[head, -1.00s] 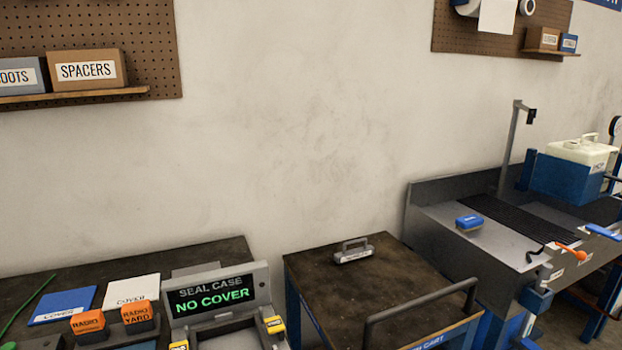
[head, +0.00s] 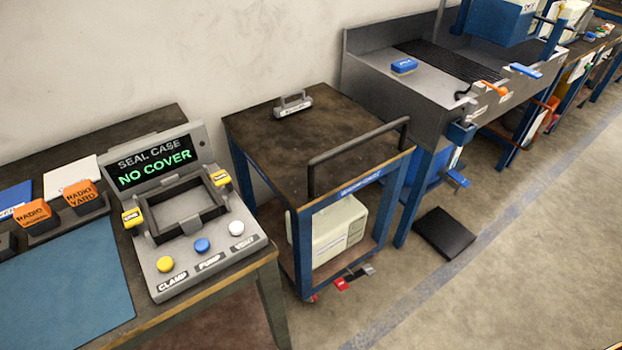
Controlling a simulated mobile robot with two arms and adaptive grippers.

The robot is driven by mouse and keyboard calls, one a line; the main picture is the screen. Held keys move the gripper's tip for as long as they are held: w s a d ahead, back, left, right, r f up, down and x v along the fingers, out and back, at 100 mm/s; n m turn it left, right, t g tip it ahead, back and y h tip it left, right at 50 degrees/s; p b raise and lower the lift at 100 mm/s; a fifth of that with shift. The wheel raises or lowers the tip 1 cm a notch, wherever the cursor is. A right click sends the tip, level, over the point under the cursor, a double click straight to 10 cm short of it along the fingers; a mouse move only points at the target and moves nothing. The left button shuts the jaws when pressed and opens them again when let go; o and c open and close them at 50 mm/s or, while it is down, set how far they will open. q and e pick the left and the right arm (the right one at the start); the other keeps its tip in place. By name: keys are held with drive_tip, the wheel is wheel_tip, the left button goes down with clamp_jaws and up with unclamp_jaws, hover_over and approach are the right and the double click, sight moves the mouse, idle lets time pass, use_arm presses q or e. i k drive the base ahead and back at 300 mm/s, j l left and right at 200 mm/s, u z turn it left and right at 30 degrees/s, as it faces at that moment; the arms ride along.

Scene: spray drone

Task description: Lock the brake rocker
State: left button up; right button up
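A cart (head: 255,128) with a dark worn top, blue legs and a dark push handle (head: 350,150) stands in the middle of the head view. Low at its front edge, near the floor, is a small dark rocker with a red end (head: 341,284) and a grey end (head: 368,270); this appears to be the brake rocker. Which end is pressed down is too small to tell. Neither of my grippers is in view, and nothing touches the cart's handle or rocker.
A bench with a seal case (head: 185,275) reading "NO COVER" stands left of the cart. A steel sink bench (head: 375,75) stands right of it. A black pad (head: 444,234) lies on the floor there. The floor in front (head: 450,300) is clear.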

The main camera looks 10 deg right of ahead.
sight(341, 282)
drive_tip(key=k+l+z, duration=0.1)
drive_tip(key=z, duration=0.65)
drive_tip(key=k+l, duration=0.05)
